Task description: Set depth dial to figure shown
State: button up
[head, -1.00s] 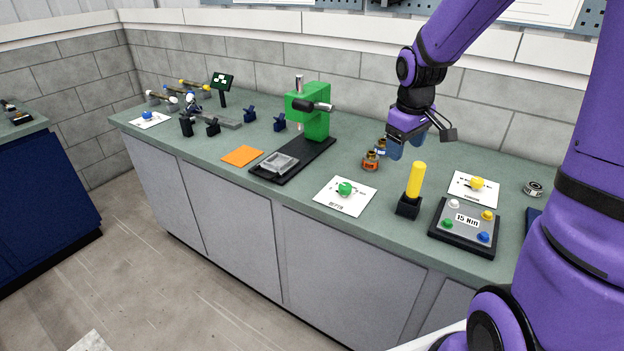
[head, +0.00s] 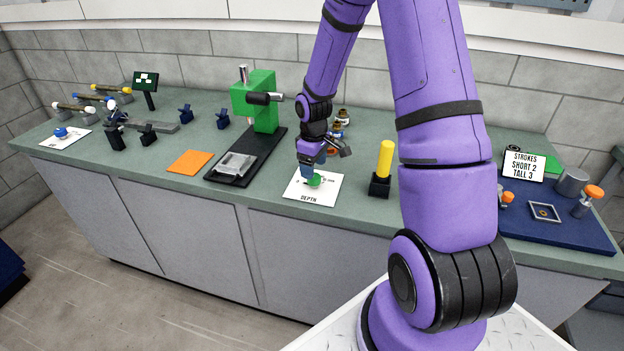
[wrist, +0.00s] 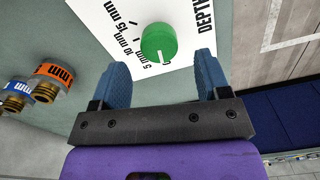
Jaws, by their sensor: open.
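The green depth dial (head: 315,181) sits on a white card (head: 322,194) lettered DEPTH on the counter. In the wrist view the dial (wrist: 157,40) is round with a short white mark on its lower edge, on the side near the 5 mm label. The card (wrist: 95,22) also carries 10 mm and 15 mm labels. My gripper (wrist: 162,68) is open, its blue fingers apart on either side of the dial's near edge, with nothing held. In the head view my gripper (head: 308,172) is low over the card and partly covers the dial.
A green press (head: 262,105) stands left of the card on a black base. A yellow post (head: 385,160) stands to the right. Brass fittings with orange (wrist: 52,75) and blue bands lie close by. A sign (head: 523,165) reads STROKES, SHORT 2, TALL 3. An orange square (head: 190,162) lies left.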

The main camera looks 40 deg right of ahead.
aim_at(314, 181)
jog(key=shift+f, duration=2.7)
jog(key=c, duration=0.9)
